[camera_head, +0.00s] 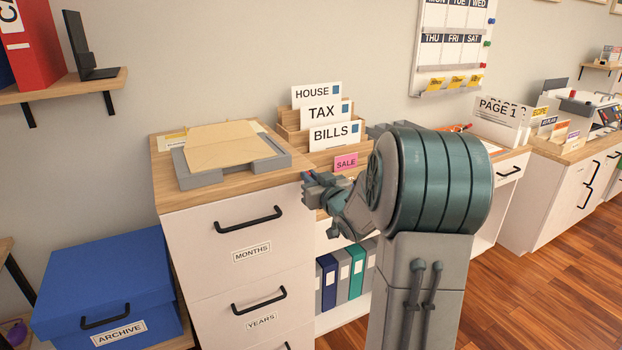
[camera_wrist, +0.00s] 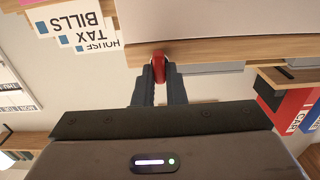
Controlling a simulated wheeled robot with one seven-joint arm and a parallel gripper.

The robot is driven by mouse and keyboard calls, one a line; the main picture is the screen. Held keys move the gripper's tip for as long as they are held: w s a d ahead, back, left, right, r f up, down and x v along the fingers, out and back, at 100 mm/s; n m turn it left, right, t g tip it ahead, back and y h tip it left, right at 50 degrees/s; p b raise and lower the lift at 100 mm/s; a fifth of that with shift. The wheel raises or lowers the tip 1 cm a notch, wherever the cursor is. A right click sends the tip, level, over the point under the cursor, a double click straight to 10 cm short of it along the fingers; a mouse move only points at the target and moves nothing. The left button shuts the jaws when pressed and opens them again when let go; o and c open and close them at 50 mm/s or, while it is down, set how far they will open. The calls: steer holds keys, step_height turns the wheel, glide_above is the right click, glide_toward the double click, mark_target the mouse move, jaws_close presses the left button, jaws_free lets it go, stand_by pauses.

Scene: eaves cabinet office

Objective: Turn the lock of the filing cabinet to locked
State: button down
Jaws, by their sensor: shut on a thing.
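The white filing cabinet (camera_head: 230,225) has a wooden top and drawers labelled MONTHS (camera_head: 252,253) and YEARS (camera_head: 261,321). My gripper (camera_head: 307,181) is at its upper right front corner, just below the top's edge. In the wrist view my gripper (camera_wrist: 159,80) is shut on a small red lock knob (camera_wrist: 159,66) by the cabinet's wooden edge. The knob looks long and narrow, lined up with the fingers. The fingers cover its sides, and I cannot read any lock marking. In the head view the knob is mostly hidden by my gripper.
A grey tray (camera_head: 200,180) with folders lies on the cabinet top. A sorter with HOUSE, TAX and BILLS cards (camera_head: 321,113) and a pink SALE card (camera_head: 345,162) stand to the right. Binders (camera_head: 342,275) sit below. A blue ARCHIVE box (camera_head: 105,285) is left. Both top drawers look closed.

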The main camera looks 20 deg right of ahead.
steer(key=shift+f+b, duration=0.1)
steer(key=shift+b, duration=0.2)
steer(key=shift+a+f+n+b, duration=0.15)
steer(key=shift+n+b, duration=2.8)
steer(key=shift+b, duration=0.25)
steer(key=shift+a+f+n+b, duration=0.1)
steer(key=shift+n+b, duration=2.9)
steer(key=shift+b, duration=0.2)
steer(key=shift+a+f+n+b, duration=0.15)
steer(key=shift+n+b, duration=2.8)
steer(key=shift+b, duration=0.25)
steer(key=c, duration=1.5)
jaws_free()
steer(key=shift+s+r, duration=0.1)
steer(key=shift+s, duration=0.05)
steer(key=s+p, duration=0.1)
steer(key=s, duration=0.5)
steer(key=s+p, duration=0.1)
steer(key=s, duration=0.6)
steer(key=shift+s+d, duration=0.2)
steer(key=shift+s, duration=0.1)
